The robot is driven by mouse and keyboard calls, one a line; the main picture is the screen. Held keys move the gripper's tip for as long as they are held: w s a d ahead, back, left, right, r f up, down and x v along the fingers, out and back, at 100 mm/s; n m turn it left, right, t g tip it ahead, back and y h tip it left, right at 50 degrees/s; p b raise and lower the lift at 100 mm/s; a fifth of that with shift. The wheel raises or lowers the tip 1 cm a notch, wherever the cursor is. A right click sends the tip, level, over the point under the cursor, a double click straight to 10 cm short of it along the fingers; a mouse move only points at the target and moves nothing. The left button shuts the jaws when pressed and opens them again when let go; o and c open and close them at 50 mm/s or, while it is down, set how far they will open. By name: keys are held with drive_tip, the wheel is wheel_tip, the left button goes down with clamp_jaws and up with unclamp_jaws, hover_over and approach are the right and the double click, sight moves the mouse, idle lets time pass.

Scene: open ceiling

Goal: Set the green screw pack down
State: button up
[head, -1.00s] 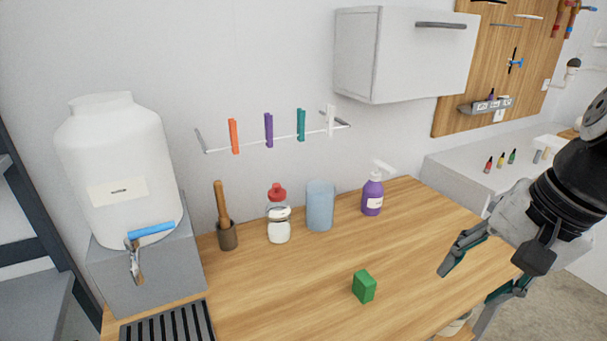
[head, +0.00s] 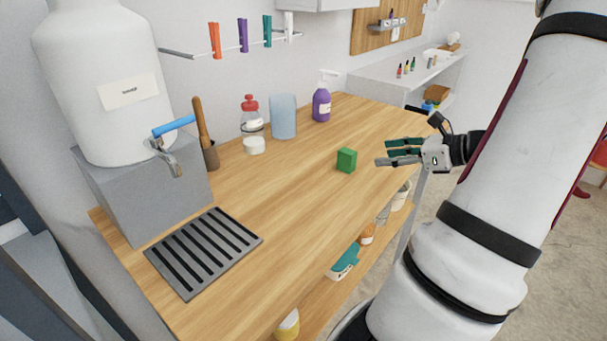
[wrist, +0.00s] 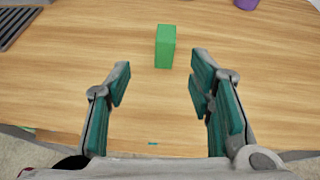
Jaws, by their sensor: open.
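The green screw pack (head: 346,160) stands upright on the wooden worktop (head: 290,200), near its right-hand part. In the wrist view the pack (wrist: 165,46) stands ahead of my fingertips, between their lines and a little right of the middle of the gap. My gripper (head: 388,154) is open and empty, to the right of the pack in the head view. In the wrist view its two teal-padded fingers (wrist: 160,72) are spread apart, and neither touches the pack.
A purple pump bottle (head: 321,104), a blue cylinder (head: 283,117), a red-topped jar (head: 252,125) and a mortar with pestle (head: 209,154) line the wall side. A white water container (head: 110,85) and a slotted drip tray (head: 190,268) are left. The worktop around the pack is clear.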

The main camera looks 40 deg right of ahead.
sight(355, 159)
drive_tip(key=shift+s+d+f+m+t+h, duration=0.15)
drive_tip(key=shift+s+f+m+t+h, duration=0.2)
drive_tip(key=shift+f+m, duration=0.2)
drive_tip(key=b+x, duration=0.2)
drive_tip(key=x, duration=1.1)
drive_tip(key=shift+w+f+b, duration=0.15)
drive_tip(key=shift+w+b, duration=0.15)
drive_tip(key=shift+b, duration=0.1)
clamp_jaws()
